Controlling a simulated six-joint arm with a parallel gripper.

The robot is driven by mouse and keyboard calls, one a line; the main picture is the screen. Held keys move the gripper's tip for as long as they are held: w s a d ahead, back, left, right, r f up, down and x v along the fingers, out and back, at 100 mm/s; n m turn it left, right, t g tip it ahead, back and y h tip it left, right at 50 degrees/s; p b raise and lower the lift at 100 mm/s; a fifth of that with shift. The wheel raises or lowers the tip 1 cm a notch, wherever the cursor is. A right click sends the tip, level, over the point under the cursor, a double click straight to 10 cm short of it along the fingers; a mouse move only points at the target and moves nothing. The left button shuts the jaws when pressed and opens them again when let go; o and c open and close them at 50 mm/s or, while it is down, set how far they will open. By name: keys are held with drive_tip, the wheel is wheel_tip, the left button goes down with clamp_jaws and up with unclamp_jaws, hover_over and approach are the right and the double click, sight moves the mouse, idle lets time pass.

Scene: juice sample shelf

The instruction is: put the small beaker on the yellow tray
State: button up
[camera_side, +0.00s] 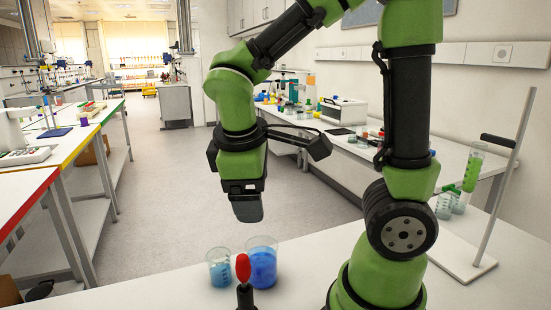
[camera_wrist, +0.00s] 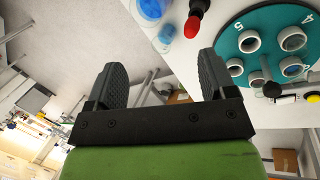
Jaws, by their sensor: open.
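The small beaker (camera_side: 219,268) stands on the white bench with blue liquid in it, left of a larger beaker (camera_side: 262,262) of deeper blue liquid. In the wrist view, the smaller round blue shape (camera_wrist: 167,34) seems to be the small beaker, near the larger blue one (camera_wrist: 150,8). My gripper (camera_side: 247,208) hangs above and behind the beakers, pointing down, apart from them. Its two fingers are spread and empty in the wrist view (camera_wrist: 163,75). I cannot make out a yellow tray on the bench in either view.
A red-topped black object (camera_side: 243,268) stands in front of the beakers; its red top (camera_wrist: 193,26) shows in the wrist view. A teal round rack (camera_wrist: 248,67) with numbered sockets is at the right there. A stand with a rod (camera_side: 498,195) is at the right.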

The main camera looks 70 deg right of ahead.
drive_tip(key=s+a+r+m+t+y, duration=0.4)
drive_tip(key=s+r+m+t+y, duration=0.1)
drive_tip(key=r+m+t, duration=0.1)
drive_tip(key=shift+r+m, duration=0.2)
drive_tip(key=shift+m, duration=0.4)
drive_tip(key=shift+o, duration=0.5)
drive_tip(key=shift+s+a+r+m+t+y, duration=0.15)
drive_tip(key=shift+s+r+m+t+y, duration=0.15)
drive_tip(key=shift+m+t, duration=0.15)
